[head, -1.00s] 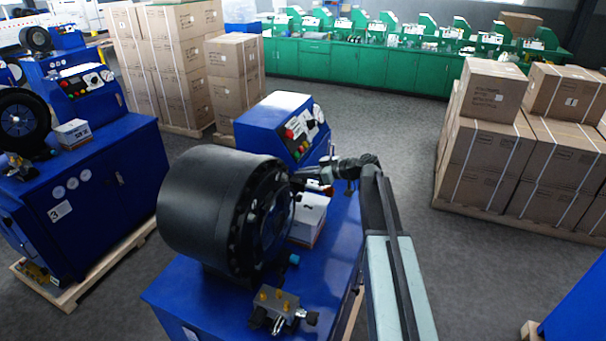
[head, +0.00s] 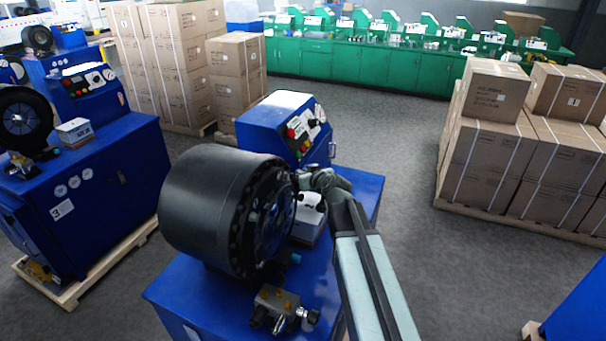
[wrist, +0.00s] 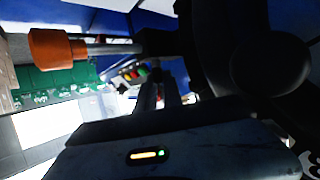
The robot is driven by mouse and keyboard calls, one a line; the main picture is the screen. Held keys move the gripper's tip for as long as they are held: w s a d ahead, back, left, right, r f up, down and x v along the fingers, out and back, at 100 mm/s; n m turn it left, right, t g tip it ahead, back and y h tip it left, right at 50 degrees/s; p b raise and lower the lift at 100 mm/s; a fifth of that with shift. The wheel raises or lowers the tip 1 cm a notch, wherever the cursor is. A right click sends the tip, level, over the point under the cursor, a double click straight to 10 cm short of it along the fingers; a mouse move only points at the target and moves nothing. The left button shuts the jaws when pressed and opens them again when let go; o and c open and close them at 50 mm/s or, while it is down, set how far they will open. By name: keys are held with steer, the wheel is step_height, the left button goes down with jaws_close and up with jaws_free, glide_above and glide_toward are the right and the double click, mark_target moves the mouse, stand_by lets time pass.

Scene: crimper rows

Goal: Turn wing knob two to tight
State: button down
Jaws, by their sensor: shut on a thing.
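The near blue crimper has a big black round head (head: 215,210) on its blue bench (head: 215,308). My gripper (head: 303,180) is at the right side of this head, close to its face and in front of the control box (head: 272,130). In the wrist view my gripper (wrist: 160,95) has its fingers close together beside the large dark round face (wrist: 268,62). It is shut on a small part, apparently the wing knob, which my fingers and the dark shade mostly hide. I cannot read the knob's number or its angle.
A carton (head: 305,228) stands under my wrist on the bench. A valve block (head: 275,305) with brass fittings is at the front. An orange-capped rod (wrist: 50,49) shows left of my fingers in the wrist view. Stacked boxes (head: 490,150) stand right; another crimper (head: 85,180) stands left.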

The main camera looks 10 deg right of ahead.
steer(key=shift+m+h, duration=0.3)
steer(key=c, duration=1.5)
jaws_free()
steer(key=shift+w, duration=0.1)
